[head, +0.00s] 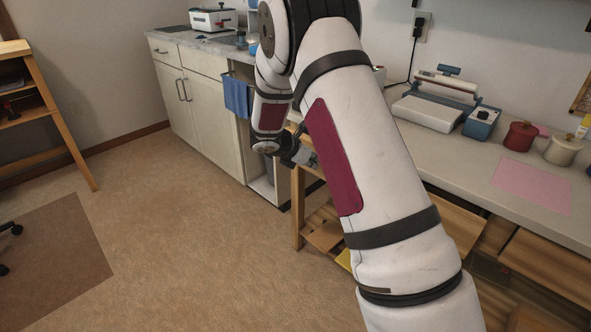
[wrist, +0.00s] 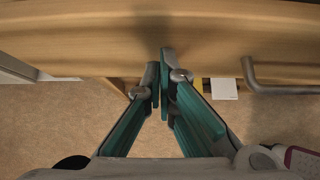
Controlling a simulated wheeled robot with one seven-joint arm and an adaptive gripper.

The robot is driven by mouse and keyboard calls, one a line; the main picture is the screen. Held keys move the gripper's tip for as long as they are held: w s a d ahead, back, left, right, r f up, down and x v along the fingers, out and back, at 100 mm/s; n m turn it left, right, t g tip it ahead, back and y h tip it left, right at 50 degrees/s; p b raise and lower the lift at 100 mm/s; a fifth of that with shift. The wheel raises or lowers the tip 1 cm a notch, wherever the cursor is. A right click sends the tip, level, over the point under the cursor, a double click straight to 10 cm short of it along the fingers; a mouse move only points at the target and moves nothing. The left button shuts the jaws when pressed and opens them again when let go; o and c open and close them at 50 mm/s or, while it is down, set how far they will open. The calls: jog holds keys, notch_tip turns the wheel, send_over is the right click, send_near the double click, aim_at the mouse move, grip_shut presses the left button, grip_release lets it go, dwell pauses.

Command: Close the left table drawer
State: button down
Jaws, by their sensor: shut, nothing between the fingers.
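The wooden table (head: 298,205) with a pale top stands on the right in the head view. My arm covers most of its left drawer, so I cannot tell there how far the drawer stands out. In the wrist view a wooden front (wrist: 110,40) spans the top of the picture, with a grey metal bar handle (wrist: 285,88) at right. My gripper (wrist: 163,75) is shut and empty, its fingertips at the lower part of this wooden front, left of the handle. I cannot tell whether they touch it. In the head view my gripper (head: 311,159) is beside the table's left end, partly hidden.
A white cabinet (head: 205,110) with a blue towel (head: 237,95) stands behind the table's left end. On the tabletop are a white-and-blue machine (head: 440,100), a red pot (head: 520,136) and a pink sheet (head: 532,186). The floor (head: 190,230) at left is open. A wooden shelf (head: 60,120) stands far left.

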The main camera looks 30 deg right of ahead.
jog(key=shift+w+d+p, duration=0.1)
jog(key=shift+w+d, duration=0.2)
jog(key=shift+d, duration=0.65)
jog(key=shift+w+d+p, duration=0.15)
jog(key=shift+w+d, duration=0.1)
jog(key=shift+d, duration=0.65)
jog(key=shift+w+d+p, duration=0.1)
jog(key=shift+w+d, duration=0.2)
jog(key=shift+d, duration=0.65)
jog(key=shift+d, duration=0.1)
jog(key=a+f+p+v, duration=0.2)
jog(key=p+v, duration=0.1)
jog(key=v, duration=1)
jog(key=shift+s+a, duration=0.2)
jog(key=shift+s, duration=0.05)
